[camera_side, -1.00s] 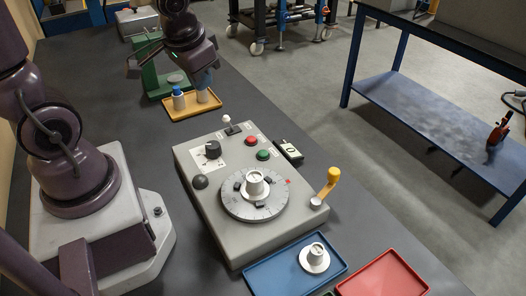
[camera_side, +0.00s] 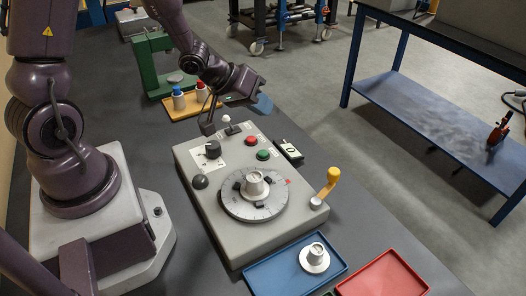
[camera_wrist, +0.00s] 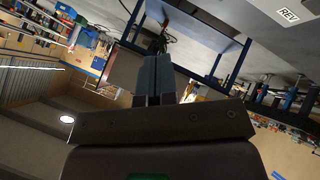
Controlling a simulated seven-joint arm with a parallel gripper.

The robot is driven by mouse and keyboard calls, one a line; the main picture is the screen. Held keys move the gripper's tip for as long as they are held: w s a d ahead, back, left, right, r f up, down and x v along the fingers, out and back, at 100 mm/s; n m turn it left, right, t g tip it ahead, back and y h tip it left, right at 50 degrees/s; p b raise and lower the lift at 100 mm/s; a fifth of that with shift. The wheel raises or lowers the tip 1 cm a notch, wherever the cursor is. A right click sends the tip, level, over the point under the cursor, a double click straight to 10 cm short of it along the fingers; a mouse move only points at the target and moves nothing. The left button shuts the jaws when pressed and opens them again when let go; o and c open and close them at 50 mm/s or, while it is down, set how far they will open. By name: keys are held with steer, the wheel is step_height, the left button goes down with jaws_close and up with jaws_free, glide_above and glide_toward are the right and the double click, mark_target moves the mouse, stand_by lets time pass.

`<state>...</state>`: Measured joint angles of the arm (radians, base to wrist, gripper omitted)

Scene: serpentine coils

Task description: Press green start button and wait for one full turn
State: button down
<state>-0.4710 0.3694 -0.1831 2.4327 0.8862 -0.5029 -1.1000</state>
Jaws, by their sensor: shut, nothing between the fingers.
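The green button (camera_side: 263,155) sits on the top of a grey machine box (camera_side: 225,245), just in front of a red button (camera_side: 251,141). A round graduated plate (camera_side: 238,208) with a red mark on its right edge carries a white flanged part (camera_side: 255,184) at its middle. My gripper (camera_side: 264,105) is above and behind the box, beyond the green button and apart from it. It is tilted, with its fingers toward the right. The wrist view shows its fingers (camera_wrist: 160,78) together and empty, with the room beyond; the button is not seen there.
The box also bears a black knob (camera_side: 212,149), a white-tipped lever (camera_side: 226,120) and a yellow crank handle (camera_side: 333,175). A blue tray (camera_side: 270,275) with a white part and a red tray (camera_side: 385,277) lie in front. A yellow tray (camera_side: 180,113) with two bottles stands behind.

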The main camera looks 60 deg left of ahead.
mark_target(262, 151)
steer(key=shift+f, duration=4.45)
steer(key=shift+f, duration=0.15)
steer(key=shift+f, duration=0.25)
